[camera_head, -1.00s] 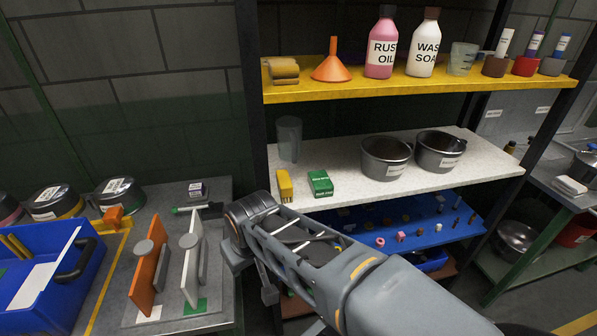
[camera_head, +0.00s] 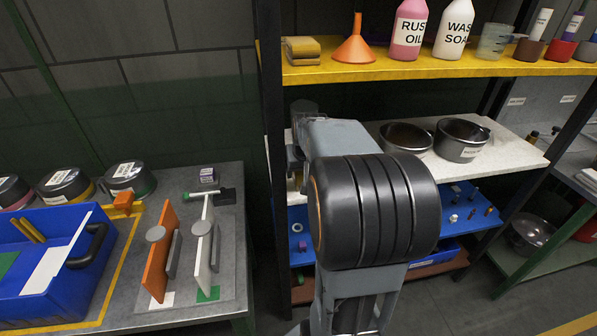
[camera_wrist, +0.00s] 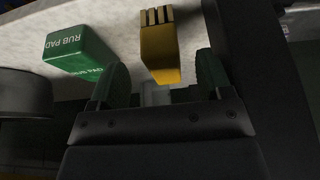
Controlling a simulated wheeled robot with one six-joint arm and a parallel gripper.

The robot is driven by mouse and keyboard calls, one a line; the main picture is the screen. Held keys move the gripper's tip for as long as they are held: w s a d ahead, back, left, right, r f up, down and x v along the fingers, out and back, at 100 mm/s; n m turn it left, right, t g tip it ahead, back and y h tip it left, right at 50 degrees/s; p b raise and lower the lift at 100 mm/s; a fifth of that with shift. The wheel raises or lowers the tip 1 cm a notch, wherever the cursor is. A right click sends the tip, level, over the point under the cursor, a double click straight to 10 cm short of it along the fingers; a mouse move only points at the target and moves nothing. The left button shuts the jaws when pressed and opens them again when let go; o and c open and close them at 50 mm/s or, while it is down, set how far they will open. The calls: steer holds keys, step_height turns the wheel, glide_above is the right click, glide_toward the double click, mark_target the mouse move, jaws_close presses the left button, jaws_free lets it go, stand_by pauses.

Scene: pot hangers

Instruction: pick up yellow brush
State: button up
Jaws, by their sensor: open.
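The yellow brush (camera_wrist: 160,45), with dark stripes at one end, lies on the white shelf in the wrist view. My gripper (camera_wrist: 161,82) is open, with one finger on each side of the view. The brush is ahead of the gap between the fingers, roughly in line with it. I cannot tell whether its near end is within the gap, and nothing is gripped. In the head view my arm covers the gripper and most or all of the brush.
A green rub pad box (camera_wrist: 78,52) lies left of the brush in the wrist view, close to the left finger. A dark post (camera_wrist: 250,50) stands at right. Two metal pots (camera_head: 405,138) (camera_head: 460,138) stand on the white shelf (camera_head: 510,150). The yellow shelf (camera_head: 400,72) is above.

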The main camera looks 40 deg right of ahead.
steer(key=shift+w+d, duration=0.25)
steer(key=shift+w, duration=0.3)
steer(key=shift+w+d, duration=0.2)
steer(key=shift+w, duration=0.3)
steer(key=shift+w+p+x, duration=0.2)
steer(key=shift+p+x, duration=0.1)
steer(key=shift+x, duration=2.3)
steer(key=shift+d+r, duration=0.1)
steer(key=c, duration=1)
steer(key=shift+c, duration=0.2)
steer(key=shift+r, duration=0.1)
